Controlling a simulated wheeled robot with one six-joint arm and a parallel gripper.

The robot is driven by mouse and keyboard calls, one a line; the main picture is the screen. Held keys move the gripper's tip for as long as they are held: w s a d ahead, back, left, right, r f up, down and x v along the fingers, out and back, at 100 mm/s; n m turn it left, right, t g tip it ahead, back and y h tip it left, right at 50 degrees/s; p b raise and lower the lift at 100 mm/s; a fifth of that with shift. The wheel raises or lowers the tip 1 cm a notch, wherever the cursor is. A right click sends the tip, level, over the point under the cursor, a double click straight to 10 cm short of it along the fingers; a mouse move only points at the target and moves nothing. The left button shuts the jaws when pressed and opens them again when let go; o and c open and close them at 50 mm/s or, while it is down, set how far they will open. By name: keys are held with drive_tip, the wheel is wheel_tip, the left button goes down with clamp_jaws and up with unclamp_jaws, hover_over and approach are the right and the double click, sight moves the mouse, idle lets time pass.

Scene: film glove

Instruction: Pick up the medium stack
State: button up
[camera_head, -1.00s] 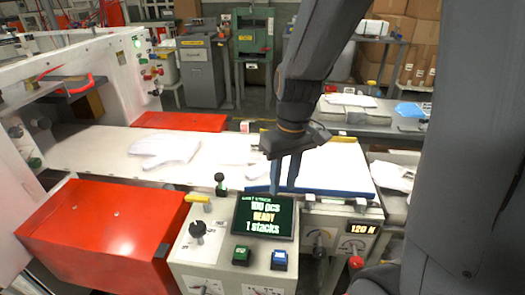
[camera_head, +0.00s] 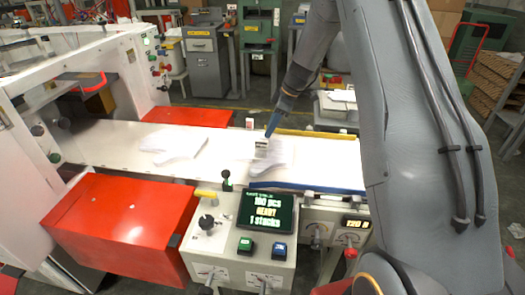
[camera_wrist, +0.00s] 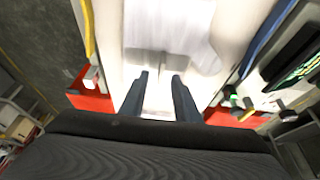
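One white glove-like stack (camera_head: 174,144) lies flat on the left part of the white machine table. Another white stack (camera_head: 275,160) lies to its right, with a small dark-marked label (camera_head: 260,148) at its upper left. I cannot tell from the frames which is the medium one. My gripper (camera_head: 268,136) points down just over this right stack's label; whether it touches cannot be told. In the wrist view my gripper (camera_wrist: 158,98) is open, its two fingers apart. A blurred white stack (camera_wrist: 170,45) shows beyond the fingertips.
A control panel with a green screen (camera_head: 267,213) stands in front, reading 100 pcs, READY, 1 stacks. A red box (camera_head: 125,222) is at the front left. A blue bar (camera_head: 310,187) edges the table front, and a yellow bar (camera_head: 315,134) lies behind.

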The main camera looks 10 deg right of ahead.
sight(256, 150)
drive_tip(key=shift+p+x, duration=1.5)
drive_tip(key=shift+x, duration=2.1)
drive_tip(key=shift+a, duration=0.1)
clamp_jaws()
